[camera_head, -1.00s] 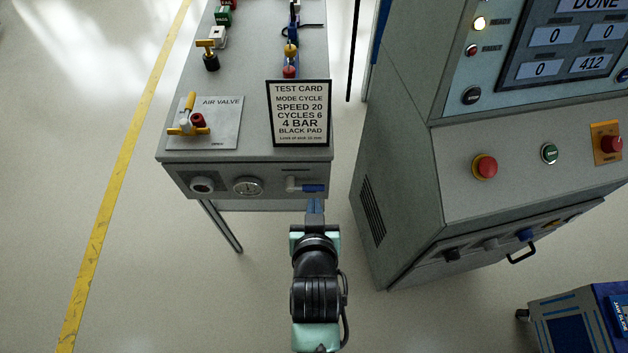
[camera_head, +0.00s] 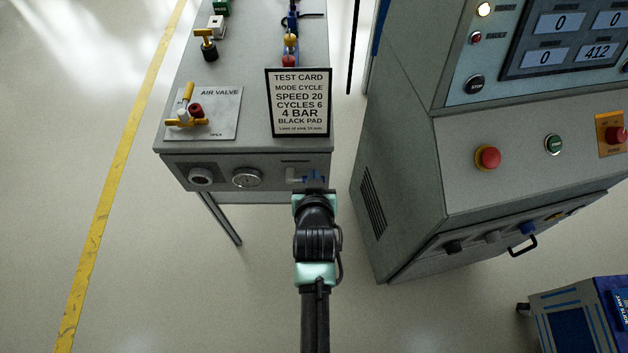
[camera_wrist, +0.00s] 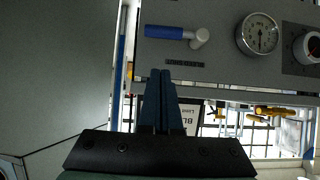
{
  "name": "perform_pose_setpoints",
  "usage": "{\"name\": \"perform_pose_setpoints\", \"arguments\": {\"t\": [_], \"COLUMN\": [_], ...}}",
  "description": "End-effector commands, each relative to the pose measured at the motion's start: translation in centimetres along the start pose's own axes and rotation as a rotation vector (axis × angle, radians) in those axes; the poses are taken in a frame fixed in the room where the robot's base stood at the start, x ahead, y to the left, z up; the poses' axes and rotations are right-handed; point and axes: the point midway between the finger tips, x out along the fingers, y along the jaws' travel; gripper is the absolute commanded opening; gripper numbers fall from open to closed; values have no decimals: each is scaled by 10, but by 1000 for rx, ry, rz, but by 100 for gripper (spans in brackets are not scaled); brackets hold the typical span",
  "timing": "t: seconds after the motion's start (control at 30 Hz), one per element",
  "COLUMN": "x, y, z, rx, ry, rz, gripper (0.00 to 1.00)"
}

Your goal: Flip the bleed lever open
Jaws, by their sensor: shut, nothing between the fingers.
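The lever, with a blue handle and a pale pivot, is on the front panel of the grey bench, in the head view (camera_head: 294,175). In the wrist view, which looks upside down, the lever's blue handle (camera_wrist: 165,32) lies level, with its pale pivot beside it. My gripper (camera_wrist: 162,72) is shut and empty, its two dark blue fingers together. Its tips point at the panel near the handle, with a gap in the wrist picture; I cannot tell whether they touch it. In the head view my gripper (camera_head: 317,180) partly overlaps the handle.
A pressure gauge (camera_head: 247,178) and a round dark-centred fitting (camera_head: 200,177) sit left of the lever. The test card (camera_head: 299,103) and air valve (camera_head: 186,118) stand on the bench above. The grey machine cabinet (camera_head: 400,190) is close on the right. Floor in front is open.

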Motion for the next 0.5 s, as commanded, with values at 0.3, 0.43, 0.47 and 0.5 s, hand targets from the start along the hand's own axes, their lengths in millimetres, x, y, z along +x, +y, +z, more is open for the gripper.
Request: {"name": "perform_pose_setpoints", "arguments": {"t": [0.3, 0.43, 0.47, 0.5], "x": [33, 37, 38, 38], "y": [0, 0, 0, 0], "z": [23, 28, 28, 28], "rx": [1, 1, 1, 1], "ry": [0, 0, 0, 1], "rz": [0, 0, 0, 0], "gripper": [0, 0, 0, 0]}}
